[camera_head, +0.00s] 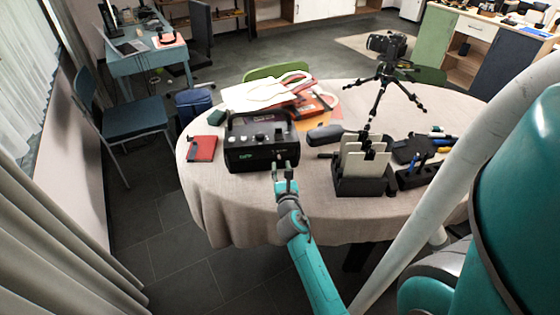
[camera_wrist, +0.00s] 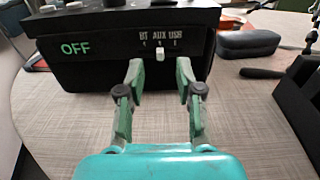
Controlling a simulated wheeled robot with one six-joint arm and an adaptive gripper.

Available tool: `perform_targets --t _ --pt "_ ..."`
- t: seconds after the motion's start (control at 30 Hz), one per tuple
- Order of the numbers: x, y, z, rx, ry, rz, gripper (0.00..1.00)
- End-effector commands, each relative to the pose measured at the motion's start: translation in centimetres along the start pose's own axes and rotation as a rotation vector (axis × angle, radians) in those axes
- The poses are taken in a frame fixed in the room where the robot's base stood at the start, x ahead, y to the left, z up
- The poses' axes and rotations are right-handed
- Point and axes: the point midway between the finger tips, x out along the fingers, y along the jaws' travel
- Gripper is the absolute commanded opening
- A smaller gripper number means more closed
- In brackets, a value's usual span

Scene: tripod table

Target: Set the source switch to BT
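A black radio-like device (camera_head: 262,150) with a top handle stands on the round table, its front towards my gripper. In the wrist view its front panel (camera_wrist: 100,70) shows a green "OFF" on the left and the labels BT, AUX and USB on the right. The source switch, a small white knob (camera_wrist: 160,54), sits under the middle label, AUX; BT is to its left and USB to its right. My gripper (camera_head: 284,172) is in front of the panel. In the wrist view its two fingers (camera_wrist: 159,68) are apart, one on each side of the knob, with nothing between them; contact with the panel cannot be told.
The table (camera_head: 225,205) has a beige cloth. A red book (camera_head: 202,148) lies left of the device. A dark case (camera_head: 325,134), a black holder with pale cards (camera_head: 362,180) and a camera tripod (camera_head: 380,90) stand to the right. Bags (camera_head: 265,93) lie behind.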

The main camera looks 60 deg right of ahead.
Motion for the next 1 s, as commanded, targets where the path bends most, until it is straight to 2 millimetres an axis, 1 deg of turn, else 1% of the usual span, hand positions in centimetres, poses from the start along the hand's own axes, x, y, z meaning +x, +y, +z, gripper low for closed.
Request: perform_targets --t 0.03,0.1,0.3,0.43,0.7,0.77,0.8,0.83,0.87,1.0 --pt "0.9 0.0 0.1 0.002 -0.001 -0.001 0.35" --pt "1.9 -0.1 0.1 0.001 -0.001 -0.001 0.35" --pt "3.8 0.0 0.0 0.001 0.001 -0.001 0.35" --pt "4.2 0.0 0.0 0.002 0.001 0.0 0.35" --pt "4.3 0.0 0.0 0.002 0.001 0.0 0.35" --pt "4.3 0.0 0.0 0.002 0.001 0.0 0.2" --pt "4.3 0.0 0.0 0.002 0.001 0.0 0.1" --pt "4.3 0.0 0.0 0.002 0.001 0.0 0.03" --pt "4.3 0.0 0.0 0.002 0.001 0.0 0.0" --pt "4.3 0.0 0.0 0.002 0.001 0.0 0.0"
